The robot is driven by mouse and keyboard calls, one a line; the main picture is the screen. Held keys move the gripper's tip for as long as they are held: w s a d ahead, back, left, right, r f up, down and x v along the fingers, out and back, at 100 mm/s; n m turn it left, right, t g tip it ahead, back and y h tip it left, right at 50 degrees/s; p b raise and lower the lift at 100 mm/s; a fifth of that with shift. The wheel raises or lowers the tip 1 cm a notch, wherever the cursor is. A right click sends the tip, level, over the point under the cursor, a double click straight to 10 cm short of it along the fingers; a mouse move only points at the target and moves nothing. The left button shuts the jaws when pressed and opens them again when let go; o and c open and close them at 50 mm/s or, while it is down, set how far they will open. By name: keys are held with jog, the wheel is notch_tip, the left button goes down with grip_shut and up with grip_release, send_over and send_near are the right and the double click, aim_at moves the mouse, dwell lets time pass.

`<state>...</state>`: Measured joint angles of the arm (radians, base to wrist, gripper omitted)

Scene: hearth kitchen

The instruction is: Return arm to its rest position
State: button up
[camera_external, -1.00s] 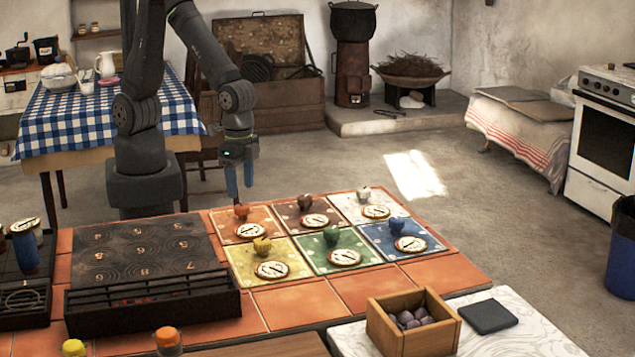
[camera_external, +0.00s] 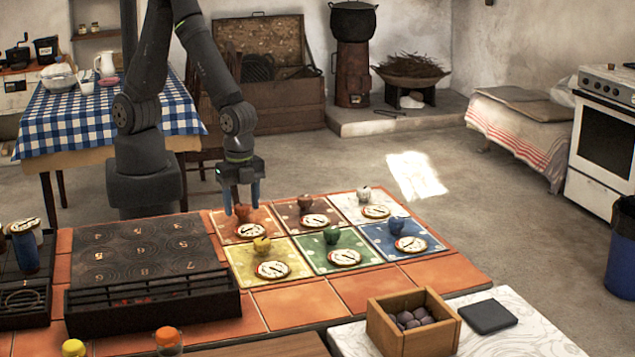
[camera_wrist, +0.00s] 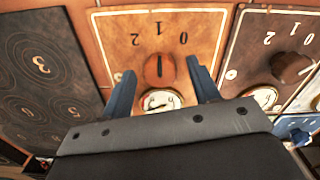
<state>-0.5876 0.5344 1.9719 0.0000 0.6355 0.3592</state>
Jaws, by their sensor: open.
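My gripper (camera_external: 241,197) is open, with its two blue fingers pointing down over the orange tile (camera_external: 228,217) at the back left of the coloured tiles. The orange knob (camera_external: 242,212) on that tile stands just below and between the fingers. In the wrist view my gripper (camera_wrist: 163,95) has its blue fingers spread, with the orange knob (camera_wrist: 159,70) between them and the knob's round dial (camera_wrist: 160,101) partly hidden by the gripper body. I cannot tell whether the fingers touch the knob. Nothing is held.
Other coloured tiles with knobs, such as the brown tile (camera_external: 290,207) and yellow tile (camera_external: 240,272), lie close by. A dark numbered board (camera_external: 140,240) is to the left. A wooden box (camera_external: 412,340) of dark lumps stands in front. Open air lies above the tiles.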

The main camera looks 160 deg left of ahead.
jog(key=shift+m, duration=1.2)
jog(key=shift+r, duration=1.7)
